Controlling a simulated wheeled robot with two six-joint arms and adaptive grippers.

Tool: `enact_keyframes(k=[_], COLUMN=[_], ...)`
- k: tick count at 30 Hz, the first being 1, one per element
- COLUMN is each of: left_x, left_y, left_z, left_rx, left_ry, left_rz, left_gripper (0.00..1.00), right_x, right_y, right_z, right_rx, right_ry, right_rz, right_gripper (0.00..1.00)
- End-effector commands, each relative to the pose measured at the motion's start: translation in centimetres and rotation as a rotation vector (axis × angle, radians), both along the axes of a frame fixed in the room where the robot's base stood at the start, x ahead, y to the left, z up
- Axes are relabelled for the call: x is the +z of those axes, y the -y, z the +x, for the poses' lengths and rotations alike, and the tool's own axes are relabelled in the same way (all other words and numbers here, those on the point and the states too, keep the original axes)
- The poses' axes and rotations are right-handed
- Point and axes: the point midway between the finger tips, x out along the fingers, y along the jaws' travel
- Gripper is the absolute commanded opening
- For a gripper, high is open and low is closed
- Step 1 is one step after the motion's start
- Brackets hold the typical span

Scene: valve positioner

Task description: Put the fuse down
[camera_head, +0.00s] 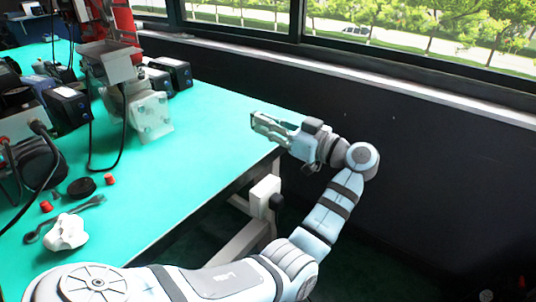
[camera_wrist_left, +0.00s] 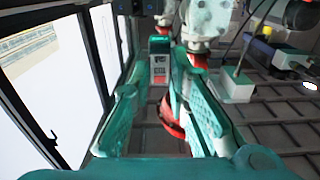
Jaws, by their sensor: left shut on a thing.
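My left gripper (camera_head: 264,124) is above the far right edge of the teal table, with its fingers pointing left. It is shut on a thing. In the left wrist view, a small grey box with a dark label (camera_wrist_left: 159,68), which looks like the fuse, shows near the ends of the teal fingers. The fingers hide part of it, and the exact contact is unclear. In the head view the fuse is too small to make out. My right gripper is not in view.
The teal table (camera_head: 205,170) is bare in its middle and right parts. A grey valve assembly (camera_head: 148,112) stands at the back left, near dark blue boxes (camera_head: 68,104). A wrench (camera_head: 62,218), a white lumpy part (camera_head: 66,232) and red caps lie front left. A dark wall runs behind.

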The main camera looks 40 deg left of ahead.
Motion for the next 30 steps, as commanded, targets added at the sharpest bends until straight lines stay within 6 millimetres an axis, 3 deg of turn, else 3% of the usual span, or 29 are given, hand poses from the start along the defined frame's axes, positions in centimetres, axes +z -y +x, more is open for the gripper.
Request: enact_keyframes(k=[1, 9, 20, 21, 24, 30], left_x=[-1.3, -5.5, -5.7, -5.6, -5.6, -5.6], left_y=[0.0, 0.0, 0.0, 0.0, 0.0, 0.0], left_z=[0.0, 0.0, 0.0, 0.0, 0.0, 0.0], left_rx=[0.000, 0.000, -0.001, -0.001, -0.001, -0.001], left_ry=[-0.003, -0.001, 0.001, 0.001, 0.001, 0.001], left_rz=[0.001, 0.000, -0.001, -0.001, -0.001, -0.001], left_gripper=[0.00, 0.00, 0.00, 0.22, 0.36, 0.36], right_x=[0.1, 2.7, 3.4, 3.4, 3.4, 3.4], right_y=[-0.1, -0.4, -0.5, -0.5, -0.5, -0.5], right_z=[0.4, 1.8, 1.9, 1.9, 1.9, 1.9], right_rx=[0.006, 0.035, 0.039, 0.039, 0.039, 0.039], right_ry=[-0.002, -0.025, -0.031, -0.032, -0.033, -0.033], right_rz=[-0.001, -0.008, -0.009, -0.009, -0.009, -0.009], right_gripper=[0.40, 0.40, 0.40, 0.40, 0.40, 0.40])
